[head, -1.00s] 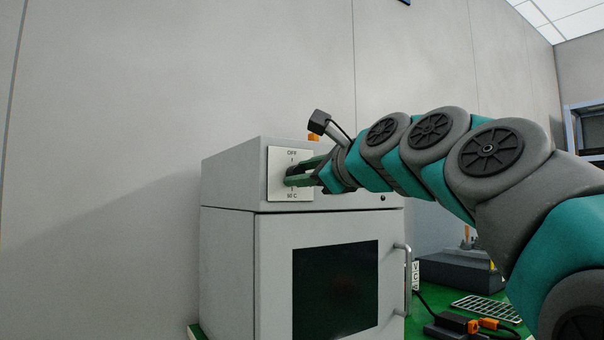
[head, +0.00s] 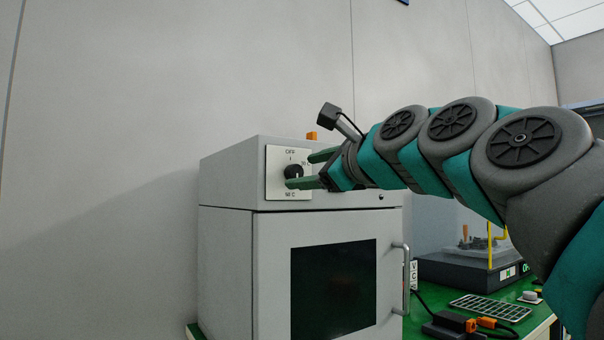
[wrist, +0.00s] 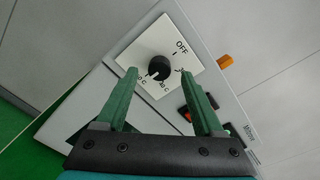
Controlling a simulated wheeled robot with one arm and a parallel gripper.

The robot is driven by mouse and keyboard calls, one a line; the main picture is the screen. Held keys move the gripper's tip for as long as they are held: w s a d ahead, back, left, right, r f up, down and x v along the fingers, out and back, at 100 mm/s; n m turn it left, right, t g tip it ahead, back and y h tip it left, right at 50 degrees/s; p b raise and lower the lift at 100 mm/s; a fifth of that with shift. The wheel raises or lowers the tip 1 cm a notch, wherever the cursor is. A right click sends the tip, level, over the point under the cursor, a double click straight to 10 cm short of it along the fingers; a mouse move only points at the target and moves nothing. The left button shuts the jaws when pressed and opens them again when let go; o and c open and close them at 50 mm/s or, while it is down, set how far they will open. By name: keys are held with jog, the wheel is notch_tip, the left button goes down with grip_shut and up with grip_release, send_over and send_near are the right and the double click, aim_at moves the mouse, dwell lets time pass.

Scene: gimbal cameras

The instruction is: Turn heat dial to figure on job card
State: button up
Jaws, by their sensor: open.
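The heat dial is a black round knob (head: 293,171) on a white plate (head: 274,188) on the upper front of a grey oven (head: 228,240). OFF is printed at the plate's top, with temperature labels lower down that are too small to read surely. The knob also shows in the wrist view (wrist: 158,67), with a pale mark on its lower side, away from OFF. My gripper (head: 307,169) is open, its green fingers spread either side of the knob and apart from it. It also shows in the wrist view (wrist: 158,74). I cannot identify a job card.
The oven door has a dark window (head: 333,287) and a vertical handle (head: 406,280). A wire rack (head: 490,307) and a black-and-orange item (head: 455,325) lie on the green bench at right. An orange block (head: 312,136) shows on the oven top. The wall at left is bare.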

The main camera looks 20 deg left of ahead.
jog(key=v, duration=0.5)
jog(key=shift+s+d, duration=0.15)
jog(key=shift+f, duration=0.1)
jog(key=s+d+f+n+g+h, duration=0.2)
jog(key=d+f+n+h, duration=0.15)
jog(key=f, duration=0.85)
jog(key=s+d+f+n+g+h, duration=0.15)
jog(key=d+f, duration=0.25)
jog(key=f, duration=0.8)
jog(key=s+d+f+n+g+h, duration=0.1)
jog(key=d+f+n+g+h, duration=0.15)
jog(key=f, duration=0.95)
jog(key=s+d+f+n+g+h, duration=0.3)
jog(key=s+d+f, duration=0.5)
jog(key=s+f, duration=0.3)
jog(key=s+d+f+n+g+h, duration=0.3)
jog(key=s+d+f+n, duration=0.3)
jog(key=s+d+f, duration=0.3)
jog(key=s+f+g, duration=0.1)
jog(key=s+f, duration=0.2)
jog(key=s, duration=0.2)
